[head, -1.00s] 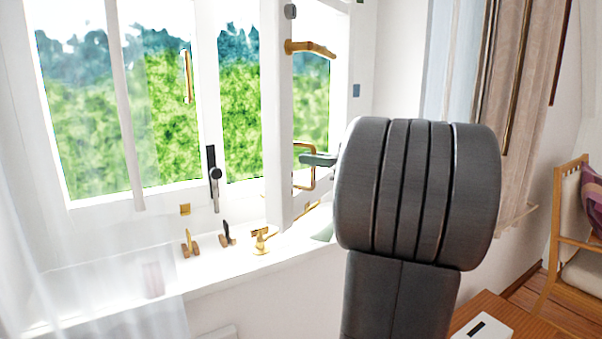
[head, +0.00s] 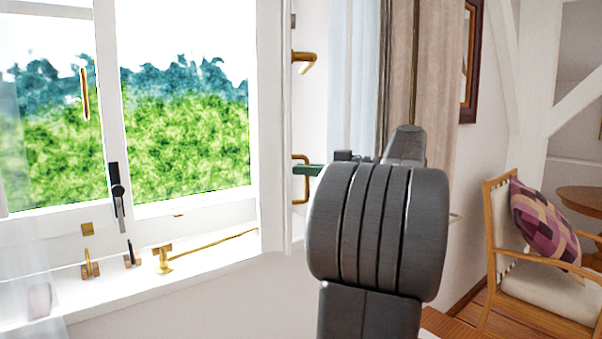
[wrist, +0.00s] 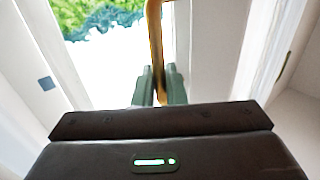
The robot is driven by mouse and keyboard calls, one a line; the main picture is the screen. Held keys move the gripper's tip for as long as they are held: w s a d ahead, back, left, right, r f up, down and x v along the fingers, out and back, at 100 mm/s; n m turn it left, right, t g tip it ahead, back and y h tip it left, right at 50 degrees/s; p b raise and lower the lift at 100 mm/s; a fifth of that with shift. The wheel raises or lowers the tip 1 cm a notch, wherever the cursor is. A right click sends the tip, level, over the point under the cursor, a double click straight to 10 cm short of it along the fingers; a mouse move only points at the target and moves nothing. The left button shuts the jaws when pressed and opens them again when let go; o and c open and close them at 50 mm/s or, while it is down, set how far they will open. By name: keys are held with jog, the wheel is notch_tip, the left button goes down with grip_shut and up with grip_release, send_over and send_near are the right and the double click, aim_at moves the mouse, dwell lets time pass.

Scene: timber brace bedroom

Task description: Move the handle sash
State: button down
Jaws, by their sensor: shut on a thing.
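The open window sash (head: 274,130) is a white frame seen nearly edge-on in the head view, standing out from the window. Its brass loop handle (head: 300,158) sits low on the right side of the sash. My gripper (head: 308,170) has green-grey fingers at that handle. In the wrist view the brass handle (wrist: 155,35) runs down between my gripper's fingers (wrist: 160,75), which are shut on it. A second brass lever (head: 304,60) is higher on the sash. My dark arm hides part of the wall beyond.
The white sill (head: 190,275) carries brass and black fittings (head: 90,264) and a brass stay (head: 165,258). A sheer curtain (head: 25,170) hangs at left, a beige curtain (head: 412,70) at right. A chair with a cushion (head: 545,222) stands at right.

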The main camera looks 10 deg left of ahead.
dwell(0.3)
jog(key=c, duration=1.6)
grip_release()
jog(key=shift+d, duration=0.1)
jog(key=d, duration=0.4)
jog(key=s+d, duration=0.1)
jog(key=d, duration=0.4)
jog(key=s+d, duration=0.1)
jog(key=d, duration=0.3)
jog(key=shift+s+d, duration=0.25)
jog(key=a, duration=0.4)
jog(key=w+a, duration=0.1)
jog(key=a, duration=0.4)
jog(key=w+a, duration=0.1)
jog(key=a, duration=0.3)
jog(key=shift+w+a, duration=0.25)
jog(key=shift+a, duration=0.15)
